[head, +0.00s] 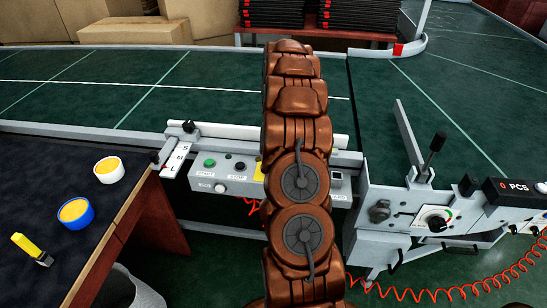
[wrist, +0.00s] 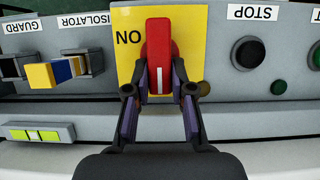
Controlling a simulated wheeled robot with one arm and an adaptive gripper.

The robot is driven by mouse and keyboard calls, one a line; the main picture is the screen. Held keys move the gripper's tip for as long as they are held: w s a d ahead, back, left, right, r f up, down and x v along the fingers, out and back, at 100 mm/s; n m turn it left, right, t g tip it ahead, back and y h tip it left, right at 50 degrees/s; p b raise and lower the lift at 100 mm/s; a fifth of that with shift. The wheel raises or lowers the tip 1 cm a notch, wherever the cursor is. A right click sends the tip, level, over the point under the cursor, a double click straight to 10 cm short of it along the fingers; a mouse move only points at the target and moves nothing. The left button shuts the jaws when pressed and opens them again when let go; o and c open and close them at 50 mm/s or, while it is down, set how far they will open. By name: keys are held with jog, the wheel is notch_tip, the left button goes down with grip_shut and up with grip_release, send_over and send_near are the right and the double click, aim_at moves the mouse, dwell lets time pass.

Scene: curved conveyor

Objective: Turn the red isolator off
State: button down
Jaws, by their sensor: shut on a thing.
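The red isolator (wrist: 160,50) is a rotary handle on a yellow plate (wrist: 190,20), seen upside down in the wrist view. The handle stands upright in the picture, with a white line along it, and the word ON is on the plate to its left. My gripper (wrist: 160,84) is shut on the handle, one finger on each side of its near end. In the head view my brown arm hides the isolator and gripper; only a sliver of the yellow plate (head: 259,172) shows.
In the head view, a control panel (head: 222,188) with a green button lines the green conveyor (head: 200,95). A dark table (head: 60,190) with cups stands left; a dial unit (head: 435,218) stands right.

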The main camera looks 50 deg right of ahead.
jog(key=shift+w, duration=0.15)
jog(key=c, duration=1)
grip_release()
jog(key=v, duration=0.7)
jog(key=shift+r, duration=0.25)
